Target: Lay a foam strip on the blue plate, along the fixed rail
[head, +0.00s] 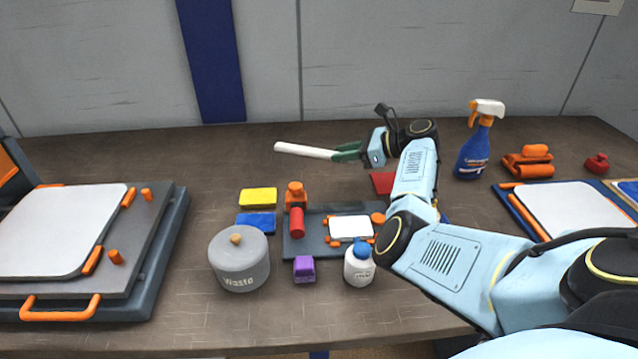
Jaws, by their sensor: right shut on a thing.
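My right gripper (348,153), with green fingers, is shut on one end of a white strip (303,150), which looks like the foam strip. The strip points left, held over the back middle of the table. A blue-edged plate (516,212) lies at the right, bearing a white sheet (570,208); my right arm covers its near part. A smaller dark blue-grey plate (300,247) lies in the middle with a white piece and orange fittings. I cannot clearly make out a fixed rail. My left gripper is not in view.
A grey waste pot (239,262), purple block (304,269) and white bottle (359,267) stand in front of the middle plate. Yellow (258,198) and blue (256,223) blocks lie left of it. A spray bottle (475,150) stands back right. A large board (150,225) fills the left.

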